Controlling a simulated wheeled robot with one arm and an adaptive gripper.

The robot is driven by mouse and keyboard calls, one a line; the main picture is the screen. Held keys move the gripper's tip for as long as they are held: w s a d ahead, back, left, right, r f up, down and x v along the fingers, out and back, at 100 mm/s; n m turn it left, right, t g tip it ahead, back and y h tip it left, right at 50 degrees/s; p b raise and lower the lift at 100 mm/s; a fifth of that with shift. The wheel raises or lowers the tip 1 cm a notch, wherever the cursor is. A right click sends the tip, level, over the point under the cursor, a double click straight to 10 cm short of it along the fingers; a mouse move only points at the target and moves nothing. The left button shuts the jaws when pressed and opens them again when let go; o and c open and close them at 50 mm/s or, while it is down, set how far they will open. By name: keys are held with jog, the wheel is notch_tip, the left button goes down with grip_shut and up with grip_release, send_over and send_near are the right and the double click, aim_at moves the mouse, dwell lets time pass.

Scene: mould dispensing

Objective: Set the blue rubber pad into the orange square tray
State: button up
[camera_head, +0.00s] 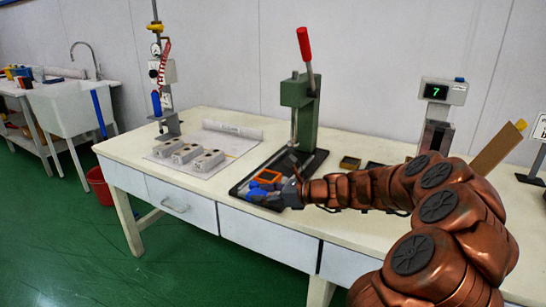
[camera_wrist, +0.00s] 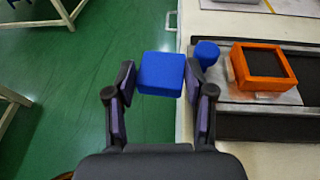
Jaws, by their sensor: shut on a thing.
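The blue rubber pad (camera_wrist: 161,72) is a block with rounded edges, held between the two fingers of my gripper (camera_wrist: 158,88). In the wrist view it shows against the green floor, just off the table's front edge. In the head view my gripper (camera_head: 275,198) is at the front edge, with blue (camera_head: 256,194) at its tip. The orange square tray (camera_wrist: 236,66) has a dark inside and lies to the right of the pad, apart from it. The tray also shows in the head view (camera_head: 267,181), just behind my gripper.
A small round blue piece (camera_wrist: 207,53) stands between pad and tray, beside the tray on a metal plate (camera_wrist: 285,97). A green press with a red handle (camera_head: 300,92) stands behind. Grey moulds (camera_head: 187,153) lie to the left on the white table (camera_head: 130,149).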

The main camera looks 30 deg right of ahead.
jog(key=s+d+r, duration=0.1)
jog(key=d, duration=0.2)
jog(key=s+d+r+n+g+y, duration=0.1)
jog(key=d+r, duration=0.1)
jog(key=d, duration=0.1)
jog(key=s+d+r+n+y, duration=0.1)
jog(key=d, duration=0.3)
jog(key=shift+s+r+g, duration=0.25)
jog(key=shift+g, duration=0.05)
